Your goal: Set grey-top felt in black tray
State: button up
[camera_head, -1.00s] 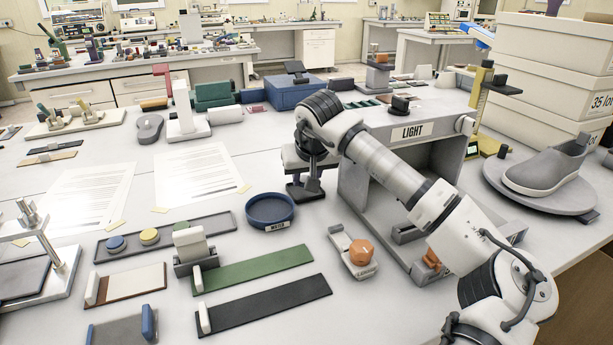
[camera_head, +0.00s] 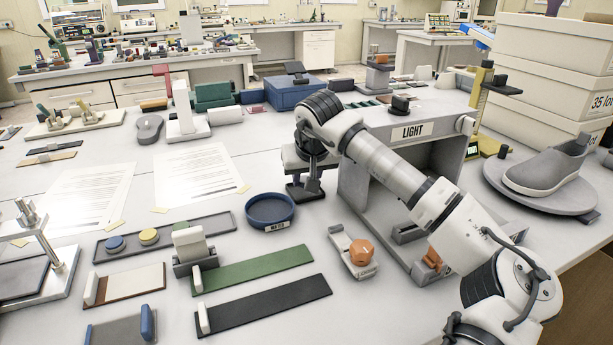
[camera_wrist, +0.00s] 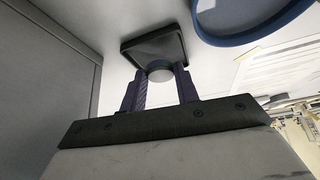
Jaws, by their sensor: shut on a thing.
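The black tray (camera_head: 304,196) is a small square tray on the white table, left of the LIGHT booth. It also shows in the wrist view (camera_wrist: 146,46). My gripper (camera_head: 305,184) points down at the tray. In the wrist view its purple fingers (camera_wrist: 162,78) are shut on the grey-top felt (camera_wrist: 160,73), a small round piece. The felt is over the tray's near part; I cannot tell whether it touches the tray floor. In the head view the felt is hidden by my gripper.
A blue round dish (camera_head: 270,223) stands close by at the left front. The booth marked LIGHT (camera_head: 400,140) is close on the right. A long grey tray (camera_head: 190,228) holds a blue-top felt (camera_head: 115,243) and a yellow-top felt (camera_head: 149,236). An orange-knobbed device (camera_head: 352,250) stands in front.

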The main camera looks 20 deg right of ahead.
jog(key=shift+f+b, duration=0.75)
jog(key=shift+f, duration=0.25)
jog(key=o, duration=1)
jog(key=shift+r, duration=0.1)
jog(key=v, duration=1.3)
jog(key=shift+s+r+b, duration=0.15)
jog(key=shift+r+b, duration=0.2)
